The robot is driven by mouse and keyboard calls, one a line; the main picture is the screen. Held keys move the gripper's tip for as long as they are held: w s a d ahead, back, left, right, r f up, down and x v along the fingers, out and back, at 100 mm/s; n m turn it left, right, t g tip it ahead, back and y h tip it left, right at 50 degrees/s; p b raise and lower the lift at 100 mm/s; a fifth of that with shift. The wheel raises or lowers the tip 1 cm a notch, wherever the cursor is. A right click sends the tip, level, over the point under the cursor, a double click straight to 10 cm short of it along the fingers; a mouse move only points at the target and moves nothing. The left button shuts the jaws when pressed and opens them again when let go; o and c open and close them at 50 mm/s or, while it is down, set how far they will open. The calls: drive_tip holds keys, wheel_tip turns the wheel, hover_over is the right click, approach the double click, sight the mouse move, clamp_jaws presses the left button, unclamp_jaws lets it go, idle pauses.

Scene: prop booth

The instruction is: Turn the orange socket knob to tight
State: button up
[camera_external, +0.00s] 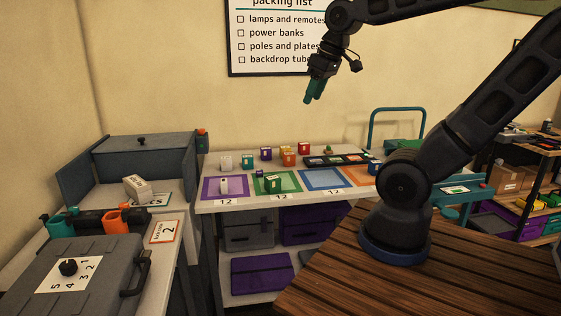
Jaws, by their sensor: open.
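An orange socket piece (112,222) is on the left bench, next to a black block-like part (90,219). Its knob's setting is too small to tell. An orange-edged card (164,231) with a large 2 lies just right of it; its small text is not readable. My gripper (314,90) has teal fingertips and is open and empty. It hangs in the air in front of the wall, above the back table, far up and right of the orange socket.
A grey case (85,285) with a black dial knob (68,267) and a handle sits in front of the socket. A teal socket (56,226) is to its left, a white device (138,188) behind. The back table (330,188) holds coloured mats and small boxes.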

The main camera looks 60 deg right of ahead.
drive_tip(key=w+a+r+n+g, duration=0.1)
drive_tip(key=w+a+r+n, duration=0.15)
drive_tip(key=w, duration=0.55)
drive_tip(key=w+a+r+n, duration=0.1)
drive_tip(key=w+a+n, duration=0.15)
drive_tip(key=w, duration=0.55)
drive_tip(key=n+g, duration=0.3)
drive_tip(key=n, duration=0.9)
hover_over(123, 204)
wheel_tip(123, 204, down, 28)
wheel_tip(123, 204, down, 10)
drive_tip(key=shift+s+r, duration=0.1)
drive_tip(key=c, duration=1)
drive_tip(key=shift+o, duration=0.2)
